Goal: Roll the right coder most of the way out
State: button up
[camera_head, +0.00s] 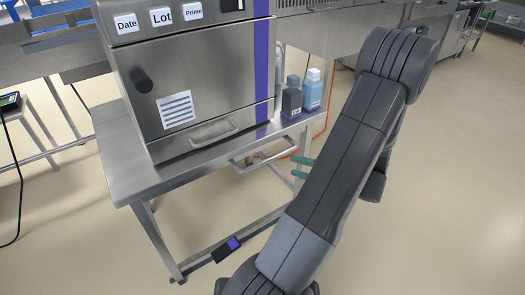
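The steel coder cabinet (190,70) with buttons labelled Date, Lot and Prime stands on a steel table-like stand (150,180). I cannot tell from this view alone whether it is the right coder. A bar handle (265,158) sticks out from the stand's front edge, below a smaller handle (213,134) on the cabinet. My gripper (300,167) shows as two green fingers with a gap between them, just right of the bar handle's right end. It looks open and empty. The rest of it is hidden behind my arm.
A steel line (335,35) runs behind. Floor at right (450,190) is clear.

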aim_at(272, 160)
jog(key=b+x, duration=0.1)
jog(key=x, duration=1.1)
jog(key=shift+w+a+f, duration=0.15)
jog(key=shift+a+f, duration=0.1)
jog(key=shift+a, duration=0.1)
grip_shut()
